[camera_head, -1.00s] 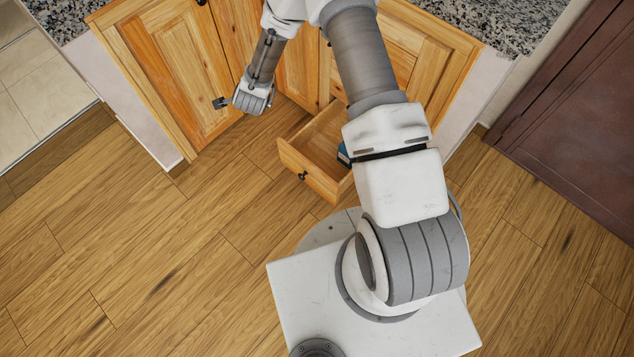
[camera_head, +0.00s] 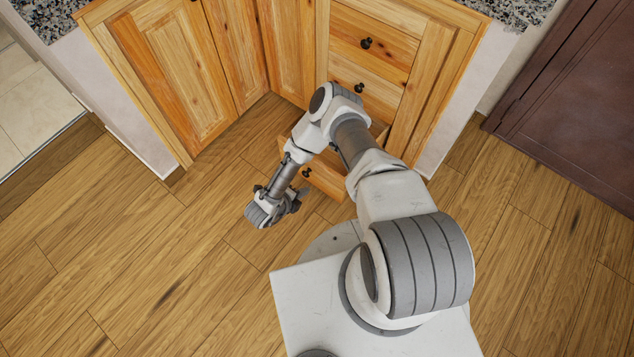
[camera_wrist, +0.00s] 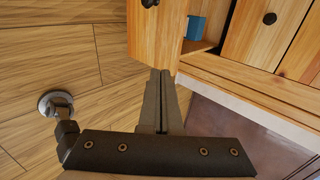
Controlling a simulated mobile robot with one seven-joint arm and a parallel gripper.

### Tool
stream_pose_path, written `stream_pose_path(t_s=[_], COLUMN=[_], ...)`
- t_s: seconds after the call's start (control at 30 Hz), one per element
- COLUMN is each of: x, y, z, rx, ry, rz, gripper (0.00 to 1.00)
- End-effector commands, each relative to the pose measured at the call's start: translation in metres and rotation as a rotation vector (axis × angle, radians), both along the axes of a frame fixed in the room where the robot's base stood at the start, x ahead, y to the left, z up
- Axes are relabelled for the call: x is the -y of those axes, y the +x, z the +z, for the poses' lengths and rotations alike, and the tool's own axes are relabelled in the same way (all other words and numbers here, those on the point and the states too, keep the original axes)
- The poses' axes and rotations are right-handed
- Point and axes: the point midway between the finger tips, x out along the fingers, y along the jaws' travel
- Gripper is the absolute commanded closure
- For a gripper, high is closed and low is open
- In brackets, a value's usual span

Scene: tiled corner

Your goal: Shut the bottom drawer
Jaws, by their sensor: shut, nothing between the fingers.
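The bottom drawer (camera_head: 327,178) stands pulled out from the wooden cabinet, partly hidden behind my arm in the head view. Its front has a dark knob (camera_head: 306,172). In the wrist view the drawer front (camera_wrist: 154,38) is at the top centre, with a blue item (camera_wrist: 195,27) inside the drawer. My gripper (camera_head: 301,193) is in front of the drawer, near the outer side of its front. In the wrist view the fingers (camera_wrist: 160,73) are together and empty, pointing at the drawer front's edge. I cannot tell whether they touch it.
Upper drawers (camera_head: 372,45) on the right cabinet are shut, as are the cabinet doors (camera_head: 175,65) on the left. A dark red door (camera_head: 575,120) is at the right. The wooden floor (camera_head: 130,250) to the left is clear.

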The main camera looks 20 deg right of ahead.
Motion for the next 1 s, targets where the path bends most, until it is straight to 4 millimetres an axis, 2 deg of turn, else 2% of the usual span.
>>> stream_pose_path(t_s=[0.5,0.7,1.0], x=[0.059,0.081,0.090], y=[0.042,0.060,0.066], z=[-0.071,-0.066,-0.065], rx=[0.001,0.002,0.000], ry=[0.000,0.000,0.001], rz=[-0.002,0.001,0.002], gripper=[1.00,1.00,1.00])
